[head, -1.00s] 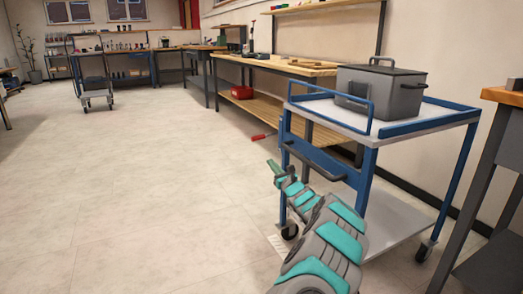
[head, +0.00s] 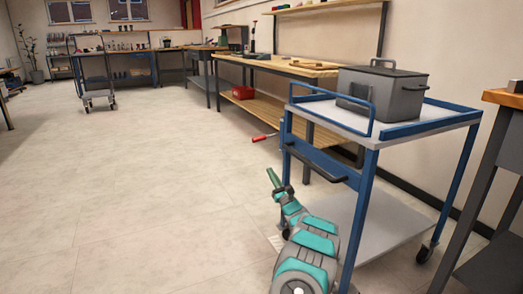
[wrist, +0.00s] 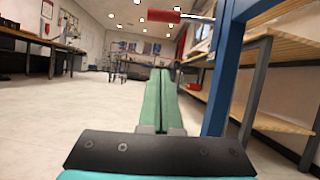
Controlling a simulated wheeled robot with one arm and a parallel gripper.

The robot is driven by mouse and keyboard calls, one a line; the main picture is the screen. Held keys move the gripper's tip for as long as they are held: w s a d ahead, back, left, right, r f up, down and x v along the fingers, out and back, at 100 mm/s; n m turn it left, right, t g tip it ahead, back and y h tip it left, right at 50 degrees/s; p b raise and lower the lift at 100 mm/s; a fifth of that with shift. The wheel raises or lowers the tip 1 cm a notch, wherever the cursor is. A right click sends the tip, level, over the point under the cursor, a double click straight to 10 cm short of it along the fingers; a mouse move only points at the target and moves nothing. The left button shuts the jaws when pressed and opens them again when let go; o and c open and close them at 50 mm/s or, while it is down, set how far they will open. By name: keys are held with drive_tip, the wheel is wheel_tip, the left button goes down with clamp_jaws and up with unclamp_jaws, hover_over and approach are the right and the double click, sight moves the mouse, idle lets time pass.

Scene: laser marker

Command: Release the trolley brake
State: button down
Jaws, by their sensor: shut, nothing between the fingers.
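The trolley (head: 425,129) is a blue-framed cart with pale shelves, standing at right in the head view; its blue post (wrist: 224,75) shows in the wrist view. A brake lever with a red handle (head: 264,137) sticks out to the left of the trolley's post. In the wrist view the red handle (wrist: 163,15) and its metal rod lie across the top, above my fingertips in the picture. My gripper (head: 274,179) is below the lever in the head view. Its long green fingers (wrist: 164,72) are together and empty, apart from the handle.
A grey lidded box (head: 382,92) stands on the trolley's top. A dark push handle (head: 316,163) juts from its near end. Workbenches (head: 275,65) line the wall, and another trolley (head: 97,75) stands far left. Open floor (head: 130,180) lies left.

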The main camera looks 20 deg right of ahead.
sight(267, 137)
drive_tip(key=w+a+r+b, duration=0.1)
drive_tip(key=w+r, duration=0.7)
idle(1.0)
